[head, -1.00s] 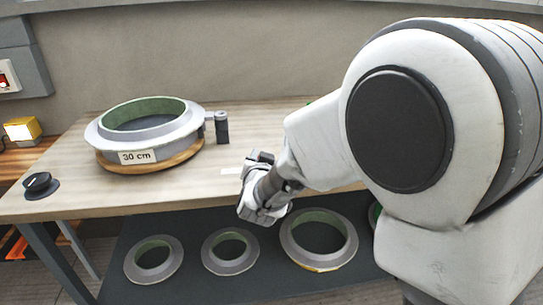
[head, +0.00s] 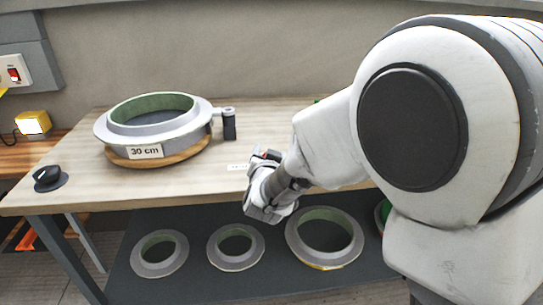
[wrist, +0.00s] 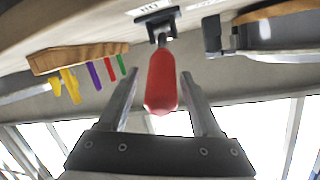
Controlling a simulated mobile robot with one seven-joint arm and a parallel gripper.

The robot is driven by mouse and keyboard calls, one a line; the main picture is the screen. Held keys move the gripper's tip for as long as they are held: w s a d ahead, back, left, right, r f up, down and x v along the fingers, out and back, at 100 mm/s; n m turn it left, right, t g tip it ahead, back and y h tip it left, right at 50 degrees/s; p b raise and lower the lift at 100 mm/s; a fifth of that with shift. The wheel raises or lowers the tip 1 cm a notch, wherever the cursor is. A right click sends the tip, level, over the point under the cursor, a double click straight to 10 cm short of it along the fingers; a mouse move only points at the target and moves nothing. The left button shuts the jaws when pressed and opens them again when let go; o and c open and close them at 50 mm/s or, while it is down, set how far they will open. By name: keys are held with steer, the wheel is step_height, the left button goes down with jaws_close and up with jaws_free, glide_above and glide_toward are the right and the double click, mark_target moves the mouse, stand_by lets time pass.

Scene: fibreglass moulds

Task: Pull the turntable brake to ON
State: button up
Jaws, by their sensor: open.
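The brake lever has a red handle (wrist: 161,82) on a dark bracket (wrist: 157,22), beside a white label (wrist: 150,6) cut off by the frame's top. My gripper (wrist: 159,75) is open, with one finger on each side of the red handle; I cannot tell whether either touches it. In the head view my gripper (head: 268,188) is at the table's front edge, and only a speck of red shows by it. The wooden turntable (head: 160,160) carries a grey mould ring (head: 190,128) marked 30 cm.
A dark post (head: 229,128) stands right of the mould. A black knob (head: 48,176) sits at the table's left end. Several mould rings, including one at the left (head: 160,268), lie on the lower shelf. A rack (wrist: 75,57) with coloured handles shows in the wrist view.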

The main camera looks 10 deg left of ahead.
steer(key=b+v, duration=0.1)
steer(key=v, duration=1.6)
steer(key=shift+s, duration=0.15)
steer(key=shift+d, duration=0.1)
